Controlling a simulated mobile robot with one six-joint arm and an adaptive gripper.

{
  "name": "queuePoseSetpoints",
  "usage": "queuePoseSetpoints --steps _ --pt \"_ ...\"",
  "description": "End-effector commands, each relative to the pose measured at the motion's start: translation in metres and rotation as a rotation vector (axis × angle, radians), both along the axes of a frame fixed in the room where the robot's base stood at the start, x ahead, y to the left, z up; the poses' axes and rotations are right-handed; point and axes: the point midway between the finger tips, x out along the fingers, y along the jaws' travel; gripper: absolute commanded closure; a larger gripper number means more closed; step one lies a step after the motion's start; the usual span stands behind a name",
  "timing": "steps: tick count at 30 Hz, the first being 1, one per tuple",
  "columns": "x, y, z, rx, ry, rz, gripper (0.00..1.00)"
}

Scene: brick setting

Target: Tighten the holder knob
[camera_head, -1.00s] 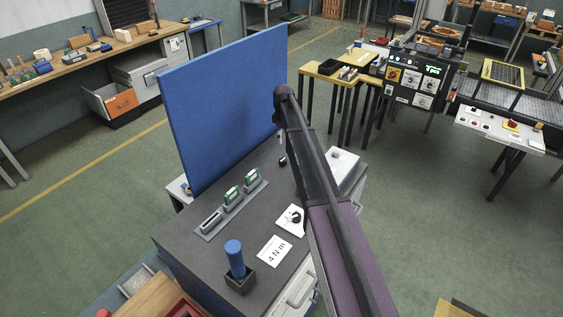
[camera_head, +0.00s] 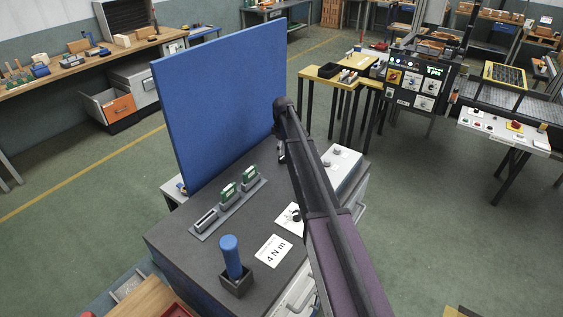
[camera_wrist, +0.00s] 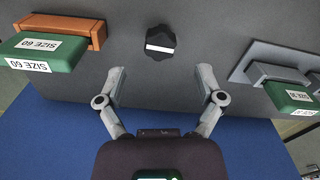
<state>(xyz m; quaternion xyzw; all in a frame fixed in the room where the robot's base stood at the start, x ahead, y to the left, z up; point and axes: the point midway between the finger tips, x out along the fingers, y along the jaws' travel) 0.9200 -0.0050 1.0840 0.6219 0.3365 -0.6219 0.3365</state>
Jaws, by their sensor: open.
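A round black knob (camera_wrist: 160,42) with a white stripe across it shows in the wrist view, on the dark grey bench top (camera_wrist: 130,95). My gripper (camera_wrist: 160,72) is open and empty; its two fingers are spread wide, and the knob lies beyond their tips, roughly centred between them. Left of it, an orange holder (camera_wrist: 60,28) has a green block (camera_wrist: 45,52) labelled SIZE 60. Right of it, a grey holder (camera_wrist: 275,72) has another green block (camera_wrist: 290,100). In the head view my arm hides the knob and most of my gripper.
A tall blue panel (camera_head: 220,100) stands along the bench's back. A grey rack (camera_head: 205,222) with green blocks, a blue-handled tool (camera_head: 231,256) in a black holder and a 4 N m card (camera_head: 273,251) are on the bench. A white box (camera_head: 345,162) with knobs is beyond my arm.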

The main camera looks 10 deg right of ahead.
Motion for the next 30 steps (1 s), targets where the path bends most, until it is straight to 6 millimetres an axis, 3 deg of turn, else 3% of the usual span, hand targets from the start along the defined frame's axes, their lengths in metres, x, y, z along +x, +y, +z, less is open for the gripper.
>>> queuePoseSetpoints --steps 15,30 --pt "0.0 0.001 -0.041 0.0 0.0 0.001 0.13" --pt "0.0 0.002 -0.047 0.0 0.0 0.002 0.13"
